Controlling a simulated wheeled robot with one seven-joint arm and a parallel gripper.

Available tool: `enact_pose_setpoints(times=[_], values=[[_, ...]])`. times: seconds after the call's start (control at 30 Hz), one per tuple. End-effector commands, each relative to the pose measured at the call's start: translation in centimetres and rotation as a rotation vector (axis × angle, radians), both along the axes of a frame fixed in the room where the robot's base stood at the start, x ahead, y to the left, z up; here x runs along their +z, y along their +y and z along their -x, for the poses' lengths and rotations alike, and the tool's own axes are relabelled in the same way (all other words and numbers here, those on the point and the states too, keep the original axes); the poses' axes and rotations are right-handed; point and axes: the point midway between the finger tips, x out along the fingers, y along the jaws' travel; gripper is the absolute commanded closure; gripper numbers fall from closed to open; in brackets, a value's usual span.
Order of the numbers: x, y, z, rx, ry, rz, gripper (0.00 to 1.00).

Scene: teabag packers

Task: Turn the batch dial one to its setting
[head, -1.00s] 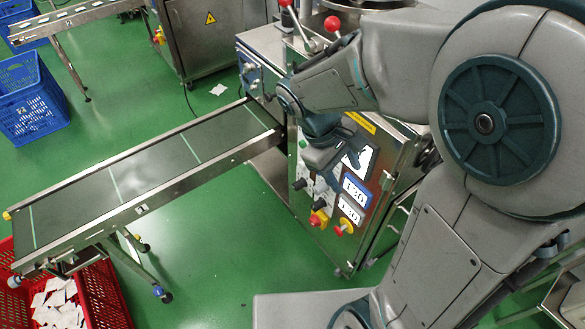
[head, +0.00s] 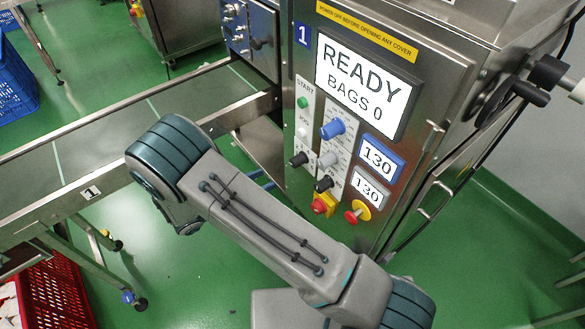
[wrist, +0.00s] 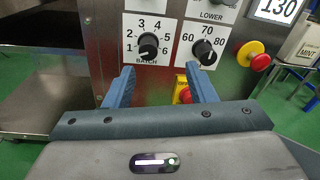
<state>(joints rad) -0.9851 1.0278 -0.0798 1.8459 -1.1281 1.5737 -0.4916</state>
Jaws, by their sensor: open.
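The batch dial (wrist: 148,47) is a black round knob on a white plate marked 1 to 6, with BATCH printed below it. Its pointer is too small to read surely. In the head view it is the black knob (head: 298,159) low on the left strip of the machine's panel. My gripper (wrist: 162,80) is open and empty, with two blue fingers pointing at the panel. The dial shows above and between the fingertips, left of their middle, and looks untouched. In the head view my arm hides most of the gripper.
Right of the batch dial is a second black dial (wrist: 204,51) marked 60, 70, 80. Red-and-yellow buttons (head: 357,212) sit close by. The screen (head: 365,82) reads READY, BAGS 0. A conveyor (head: 100,140) stands left of the machine.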

Motion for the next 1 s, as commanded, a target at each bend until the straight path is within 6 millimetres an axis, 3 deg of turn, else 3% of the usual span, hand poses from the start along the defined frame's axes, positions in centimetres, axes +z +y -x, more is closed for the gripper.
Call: enact_pose_setpoints(times=[0.03, 0.1, 0.27, 0.8, 1.0], values=[[-1.5, 0.6, 0.1, 0.028, 0.005, 0.027, 0.49], [-2.2, 1.3, 0.2, 0.055, 0.009, 0.05, 0.49], [-2.5, 1.2, -0.1, 0.079, 0.01, 0.067, 0.49], [-2.6, -7.3, -5.8, 0.077, 0.011, 0.065, 0.49], [-2.5, -9.2, -7.0, 0.077, 0.01, 0.063, 0.49]])
